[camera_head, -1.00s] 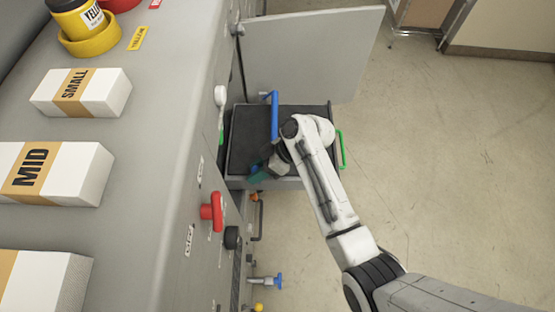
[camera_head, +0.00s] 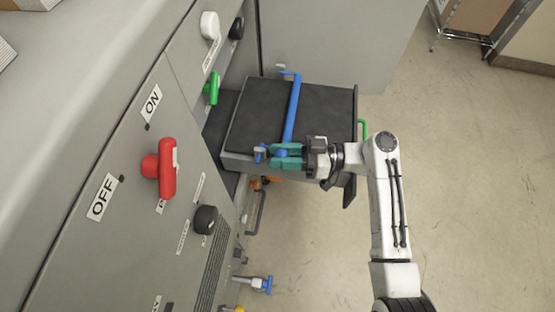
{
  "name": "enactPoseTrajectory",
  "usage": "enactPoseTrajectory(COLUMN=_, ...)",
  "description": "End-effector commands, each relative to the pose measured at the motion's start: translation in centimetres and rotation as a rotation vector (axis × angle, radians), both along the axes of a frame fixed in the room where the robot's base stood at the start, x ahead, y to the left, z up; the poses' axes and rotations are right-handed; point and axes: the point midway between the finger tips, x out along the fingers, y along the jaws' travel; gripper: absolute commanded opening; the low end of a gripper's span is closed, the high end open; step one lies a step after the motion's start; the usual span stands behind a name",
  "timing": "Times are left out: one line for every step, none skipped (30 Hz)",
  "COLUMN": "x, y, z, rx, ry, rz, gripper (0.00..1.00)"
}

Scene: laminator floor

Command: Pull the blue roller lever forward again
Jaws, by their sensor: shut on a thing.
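The blue roller lever (camera_head: 293,105) is a long blue bar lying across the dark top of the pulled-out drawer unit (camera_head: 330,103). Its near end is bent and lies at my gripper. My gripper (camera_head: 286,156) has teal fingers and is shut on the near end of the blue lever. The fingers cover part of that end. My arm reaches in from the lower right.
The grey machine panel at left carries a red ON/OFF switch (camera_head: 166,169), a black knob (camera_head: 205,219), a green lever (camera_head: 211,88) and a white handle (camera_head: 209,26). An open grey door (camera_head: 340,40) stands behind the drawer.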

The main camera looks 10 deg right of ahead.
Motion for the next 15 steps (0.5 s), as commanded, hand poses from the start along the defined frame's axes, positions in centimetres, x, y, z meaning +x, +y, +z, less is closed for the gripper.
enactPoseTrajectory(x=0.01, y=-0.31, z=-0.72, rx=0.018, ry=-0.009, rz=-0.005, gripper=0.0)
enactPoseTrajectory(x=-0.01, y=-0.36, z=-0.74, rx=0.029, ry=-0.012, rz=-0.005, gripper=0.0)
enactPoseTrajectory(x=-0.04, y=-0.41, z=-0.77, rx=0.041, ry=-0.018, rz=-0.004, gripper=0.0)
enactPoseTrajectory(x=-0.06, y=-0.46, z=-0.79, rx=0.049, ry=-0.02, rz=-0.005, gripper=0.0)
enactPoseTrajectory(x=-0.08, y=-0.49, z=-0.8, rx=0.057, ry=-0.022, rz=-0.005, gripper=0.0)
enactPoseTrajectory(x=-0.1, y=-0.53, z=-0.78, rx=0.066, ry=-0.027, rz=-0.004, gripper=0.0)
enactPoseTrajectory(x=-0.11, y=-0.56, z=-0.79, rx=0.071, ry=-0.028, rz=-0.005, gripper=0.0)
enactPoseTrajectory(x=-0.12, y=-0.59, z=-0.8, rx=0.076, ry=-0.03, rz=-0.005, gripper=0.0)
enactPoseTrajectory(x=-0.13, y=-0.62, z=-0.78, rx=0.082, ry=-0.033, rz=-0.005, gripper=0.0)
enactPoseTrajectory(x=-0.14, y=-0.63, z=-0.76, rx=0.086, ry=-0.034, rz=-0.005, gripper=0.0)
enactPoseTrajectory(x=-0.14, y=-0.65, z=-0.74, rx=0.089, ry=-0.035, rz=-0.005, gripper=0.0)
enactPoseTrajectory(x=-0.15, y=-0.66, z=-0.73, rx=0.091, ry=-0.036, rz=-0.005, gripper=0.0)
enactPoseTrajectory(x=-0.15, y=-0.67, z=-0.72, rx=0.092, ry=-0.037, rz=-0.005, gripper=0.0)
enactPoseTrajectory(x=-0.16, y=-0.67, z=-0.71, rx=0.093, ry=-0.037, rz=-0.005, gripper=0.0)
enactPoseTrajectory(x=-0.15, y=-0.68, z=-0.69, rx=0.094, ry=-0.037, rz=-0.005, gripper=0.0)
